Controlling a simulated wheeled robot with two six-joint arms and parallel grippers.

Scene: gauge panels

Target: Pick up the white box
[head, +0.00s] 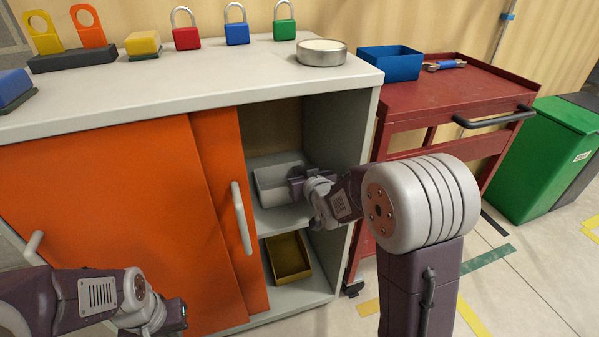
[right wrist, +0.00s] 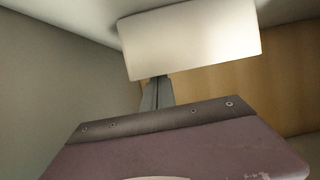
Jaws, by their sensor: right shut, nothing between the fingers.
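The white box (head: 275,182) sits on the upper shelf inside the open right part of the cabinet. My right gripper (head: 294,183) is inside the cabinet at the box's right side and partly covers it. In the right wrist view the box (right wrist: 190,38) fills the upper middle, and the shut fingertips (right wrist: 157,80) are at its lower edge with nothing between them. I cannot tell whether they touch the box. My left gripper (head: 176,318) is low at the left, in front of the orange door; its fingers are not clear.
The orange sliding door (head: 110,215) covers the cabinet's left part. A yellow bin (head: 288,257) stands on the lower shelf. Padlocks and a round tin (head: 321,55) stand on the cabinet top (head: 200,85). A red cart (head: 430,105) stands right of the cabinet.

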